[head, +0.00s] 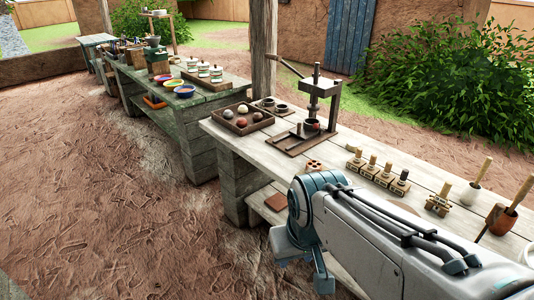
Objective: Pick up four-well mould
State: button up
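A small reddish-brown block with dark round hollows in its top (314,166) looks like the four-well mould. It lies flat near the front edge of the wooden workbench, in front of the press. It is small in the head view, so I cannot count its wells surely. My arm fills the lower right of the view, and its bent joint is in front of the bench, below the mould in the picture. My gripper is not in view, and nothing covers the mould.
A lever press (318,100) stands behind the mould. A dark tray of balls (243,118) is to its left, and several wooden-handled stamps (370,167) stand to its right. A second bench (208,100) with bowls and pots is farther left. Open dirt ground (90,200) lies at left.

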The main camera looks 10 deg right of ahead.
aim_at(312, 166)
jog(key=u, duration=0.1)
jog(key=i, duration=0.65)
jog(key=z, duration=0.75)
jog(key=i, duration=0.65)
jog(key=z, duration=0.75)
